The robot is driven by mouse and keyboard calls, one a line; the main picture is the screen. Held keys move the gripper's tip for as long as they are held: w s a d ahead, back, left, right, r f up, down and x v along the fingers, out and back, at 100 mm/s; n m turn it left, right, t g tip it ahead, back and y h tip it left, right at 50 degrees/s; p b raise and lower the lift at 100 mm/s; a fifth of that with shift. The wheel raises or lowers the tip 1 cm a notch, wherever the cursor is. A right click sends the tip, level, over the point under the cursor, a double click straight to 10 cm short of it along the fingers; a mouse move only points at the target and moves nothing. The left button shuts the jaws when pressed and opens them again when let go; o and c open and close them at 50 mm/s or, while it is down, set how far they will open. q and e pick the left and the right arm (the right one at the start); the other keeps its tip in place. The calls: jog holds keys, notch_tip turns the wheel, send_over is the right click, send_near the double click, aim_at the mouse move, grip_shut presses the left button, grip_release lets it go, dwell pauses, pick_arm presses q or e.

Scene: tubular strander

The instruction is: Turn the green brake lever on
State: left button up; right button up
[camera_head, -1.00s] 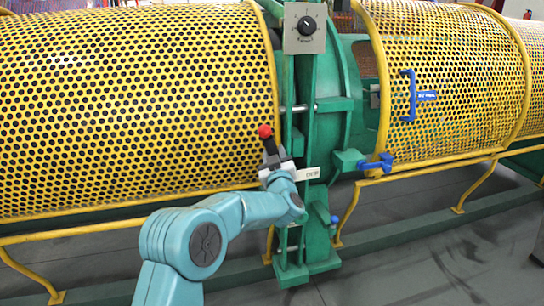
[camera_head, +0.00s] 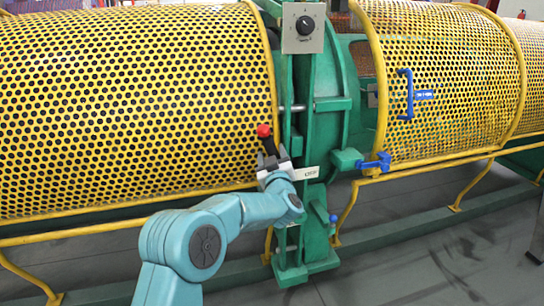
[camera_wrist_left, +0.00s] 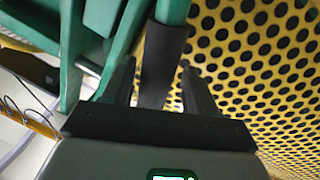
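The brake lever shows in the head view as a black handle with a red knob (camera_head: 263,130), standing tilted in front of the yellow guard. In the left wrist view it is a green rod with a black sleeve (camera_wrist_left: 162,60). My left gripper (camera_head: 274,165) is at the black handle, below the red knob. In the wrist view the left gripper's fingers (camera_wrist_left: 160,88) stand on both sides of the sleeve, with narrow gaps showing. The lever's lower end is hidden behind my gripper in the head view. My right gripper is not in view.
Yellow perforated guards (camera_head: 120,100) flank the green frame (camera_head: 322,130). A grey dial box (camera_head: 304,28) sits above; a white label plate (camera_head: 304,174) is right of my gripper. Blue handles (camera_head: 406,95) and a blue clamp (camera_head: 375,162) are right. Grey floor (camera_head: 420,260) is open at front right.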

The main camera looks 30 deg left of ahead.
pick_arm(q)
jog(key=shift+s+d+r, duration=0.1)
jog(key=shift+s+d, duration=0.05)
jog(key=shift+s, duration=0.15)
jog(key=p+v, duration=0.2)
jog(key=v, duration=1.3)
jog(key=shift+s+d+p, duration=0.25)
jog(key=shift+p, duration=0.05)
